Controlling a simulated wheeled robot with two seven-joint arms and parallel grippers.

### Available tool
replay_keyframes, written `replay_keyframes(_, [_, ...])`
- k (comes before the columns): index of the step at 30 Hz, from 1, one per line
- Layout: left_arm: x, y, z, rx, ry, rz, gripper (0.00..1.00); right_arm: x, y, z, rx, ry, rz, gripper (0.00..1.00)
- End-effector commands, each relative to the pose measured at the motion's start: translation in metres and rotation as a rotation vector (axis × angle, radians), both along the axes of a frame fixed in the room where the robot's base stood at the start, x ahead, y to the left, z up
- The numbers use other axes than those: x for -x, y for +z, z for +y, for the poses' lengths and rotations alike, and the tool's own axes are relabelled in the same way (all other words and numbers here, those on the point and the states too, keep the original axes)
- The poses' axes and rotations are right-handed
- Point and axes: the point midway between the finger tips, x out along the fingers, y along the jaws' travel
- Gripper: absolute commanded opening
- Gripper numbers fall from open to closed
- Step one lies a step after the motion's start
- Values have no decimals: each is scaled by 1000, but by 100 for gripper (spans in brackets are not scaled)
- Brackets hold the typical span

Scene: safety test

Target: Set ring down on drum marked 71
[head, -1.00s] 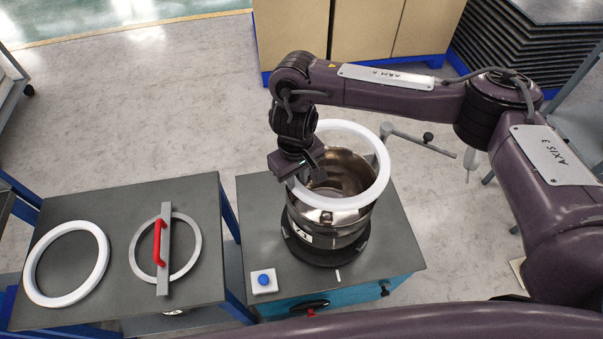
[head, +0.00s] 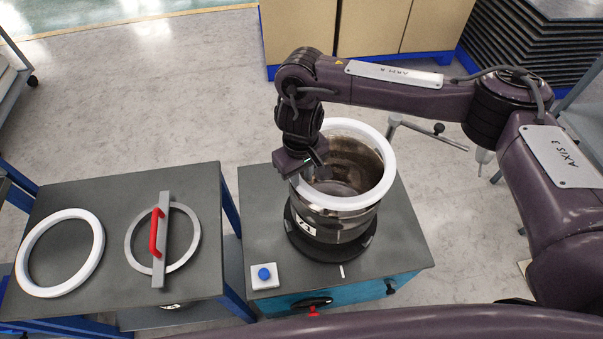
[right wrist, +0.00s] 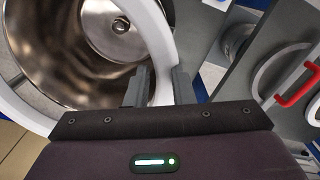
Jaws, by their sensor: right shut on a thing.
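The white ring (head: 389,166) lies at the top of the steel drum (head: 345,222), around its mouth, and looks about level. I cannot tell for sure whether it touches the rim all round. The drum's front label seems to read 71. My right gripper (head: 313,170) is shut on the ring's left side. In the right wrist view, the fingers (right wrist: 160,88) straddle the ring's band (right wrist: 158,42), with the drum's shiny open inside (right wrist: 70,50) beyond. My left gripper is not in view.
The drum stands on a dark round base on a grey-topped bench (head: 262,215) with a blue button box (head: 264,276). The left table (head: 115,200) holds another white ring (head: 28,250) and a grey ring (head: 190,245) with a red-handled bar. A metal arm (head: 425,130) sticks out behind the drum.

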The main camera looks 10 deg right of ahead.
Motion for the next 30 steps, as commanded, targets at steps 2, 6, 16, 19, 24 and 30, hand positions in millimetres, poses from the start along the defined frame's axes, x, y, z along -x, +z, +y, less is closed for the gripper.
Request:
replay_keyframes(2, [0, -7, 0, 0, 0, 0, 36, 0, -5, 0, 0, 0, -1, 0])
replay_keyframes(6, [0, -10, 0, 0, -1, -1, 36, 0, -10, 0, 0, -1, -1, 0])
replay_keyframes(16, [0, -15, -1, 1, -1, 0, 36, 0, -27, 0, 1, 1, 0, 0])
replay_keyframes(19, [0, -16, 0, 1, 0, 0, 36, 0, -31, 0, 0, 0, -1, 0])
replay_keyframes(24, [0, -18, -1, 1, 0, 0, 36, -1, -36, 0, 0, -1, -1, 0])
replay_keyframes(30, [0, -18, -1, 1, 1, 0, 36, -1, -37, 0, 0, 0, -1, 0])
